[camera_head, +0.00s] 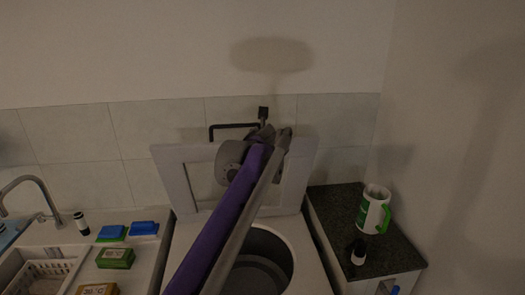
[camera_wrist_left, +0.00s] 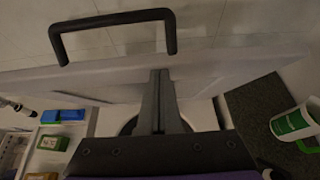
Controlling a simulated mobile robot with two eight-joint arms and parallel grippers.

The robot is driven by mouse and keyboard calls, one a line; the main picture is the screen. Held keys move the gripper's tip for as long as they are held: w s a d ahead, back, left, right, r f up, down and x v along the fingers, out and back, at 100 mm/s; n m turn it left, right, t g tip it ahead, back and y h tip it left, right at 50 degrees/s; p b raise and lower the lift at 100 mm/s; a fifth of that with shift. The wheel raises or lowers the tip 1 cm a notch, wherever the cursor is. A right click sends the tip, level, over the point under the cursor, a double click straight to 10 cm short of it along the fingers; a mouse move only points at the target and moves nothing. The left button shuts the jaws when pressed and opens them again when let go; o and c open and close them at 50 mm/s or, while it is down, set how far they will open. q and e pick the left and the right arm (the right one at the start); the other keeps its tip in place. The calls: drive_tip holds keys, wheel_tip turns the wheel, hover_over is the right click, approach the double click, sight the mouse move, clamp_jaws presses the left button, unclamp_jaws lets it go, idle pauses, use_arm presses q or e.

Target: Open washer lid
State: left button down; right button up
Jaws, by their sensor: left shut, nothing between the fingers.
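The washer lid (camera_head: 188,180) is a pale panel standing raised behind the washer's round drum opening (camera_head: 270,243), tilted back near the tiled wall. Its dark bar handle (camera_head: 232,126) shows above the lid's top edge, on the far side. My left arm reaches up across the drum opening and the lid. My left gripper (camera_head: 263,113) is at the lid's top edge, by the right end of the handle. In the left wrist view the fingers (camera_wrist_left: 158,76) are together and empty, overlapping the lid (camera_wrist_left: 90,78), below the handle (camera_wrist_left: 115,19). Contact with the lid cannot be told.
At left are blue sponges (camera_head: 144,228), a green box (camera_head: 115,257), a basket (camera_head: 45,275) and a tap (camera_head: 30,180). The wall is close behind the lid.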

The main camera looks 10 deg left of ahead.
use_arm(q)
drive_tip(key=shift+a+r, duration=0.1)
idle(0.4)
drive_tip(key=v, duration=1)
drive_tip(key=s+a+f+n+g+h, duration=0.2)
drive_tip(key=s+f+n+g, duration=0.1)
drive_tip(key=s+f+n, duration=1.3)
drive_tip(key=s+a+f+n+g+h, duration=0.2)
drive_tip(key=s+f+n+g, duration=0.1)
drive_tip(key=s+f+n, duration=1.3)
wheel_tip(320, 180, down, 5)
drive_tip(key=shift+s+a+f+b, duration=0.1)
drive_tip(key=shift+s+a+b, duration=0.1)
drive_tip(key=shift+a+b, duration=0.2)
